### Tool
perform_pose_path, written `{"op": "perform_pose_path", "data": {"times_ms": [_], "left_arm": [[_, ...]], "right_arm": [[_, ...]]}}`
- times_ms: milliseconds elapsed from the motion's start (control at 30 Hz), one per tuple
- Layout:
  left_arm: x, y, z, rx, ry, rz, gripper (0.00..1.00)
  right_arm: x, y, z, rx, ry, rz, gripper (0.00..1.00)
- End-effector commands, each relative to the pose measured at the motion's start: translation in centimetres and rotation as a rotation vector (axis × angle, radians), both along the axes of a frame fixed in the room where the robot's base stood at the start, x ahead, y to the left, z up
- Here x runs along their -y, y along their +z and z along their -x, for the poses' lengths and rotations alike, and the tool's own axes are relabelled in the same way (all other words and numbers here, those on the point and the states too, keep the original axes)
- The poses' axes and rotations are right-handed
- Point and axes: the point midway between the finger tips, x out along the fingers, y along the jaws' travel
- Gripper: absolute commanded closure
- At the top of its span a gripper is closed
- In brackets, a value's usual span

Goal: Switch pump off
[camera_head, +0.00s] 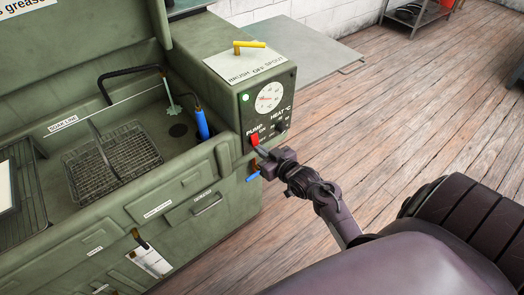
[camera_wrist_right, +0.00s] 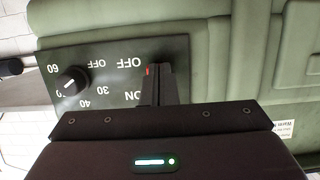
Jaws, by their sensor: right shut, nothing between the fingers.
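The red pump switch (camera_head: 255,139) sits on the dark control panel (camera_head: 284,97) at the right end of the green wash tank, under the word PUMP. A green lamp (camera_head: 245,98) glows at the panel's upper left. My right gripper (camera_head: 259,149) is shut and empty, its fingertips at the lower part of the switch. In the right wrist view its fingers (camera_wrist_right: 164,86) cover most of the switch; only a small red bit (camera_wrist_right: 149,71) shows between OFF and ON. I cannot tell whether they touch or which way the switch is tipped. My left gripper is out of view.
The heat knob (camera_head: 279,127) is right of the switch and also shows in the right wrist view (camera_wrist_right: 72,82). A round gauge (camera_head: 268,97) is above. A blue-handled valve (camera_head: 253,176) is just below. Wooden floor (camera_head: 400,110) is clear to the right.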

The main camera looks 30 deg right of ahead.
Motion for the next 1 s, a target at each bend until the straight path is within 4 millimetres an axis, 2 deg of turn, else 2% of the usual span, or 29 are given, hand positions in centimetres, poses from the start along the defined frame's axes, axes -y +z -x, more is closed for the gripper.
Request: {"op": "perform_pose_path", "data": {"times_ms": [167,667,867,1000], "left_arm": [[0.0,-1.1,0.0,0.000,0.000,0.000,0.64],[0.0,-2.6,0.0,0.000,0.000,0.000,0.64],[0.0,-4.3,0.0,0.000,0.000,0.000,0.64],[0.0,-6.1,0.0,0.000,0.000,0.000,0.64]], "right_arm": [[0.0,-0.5,0.0,0.035,0.000,-0.003,1.00],[0.0,-0.8,-0.2,0.115,0.000,-0.009,1.00],[0.0,-1.4,-0.3,0.179,0.000,-0.014,1.00],[0.0,-1.9,-0.5,0.253,0.001,-0.020,1.00]]}}
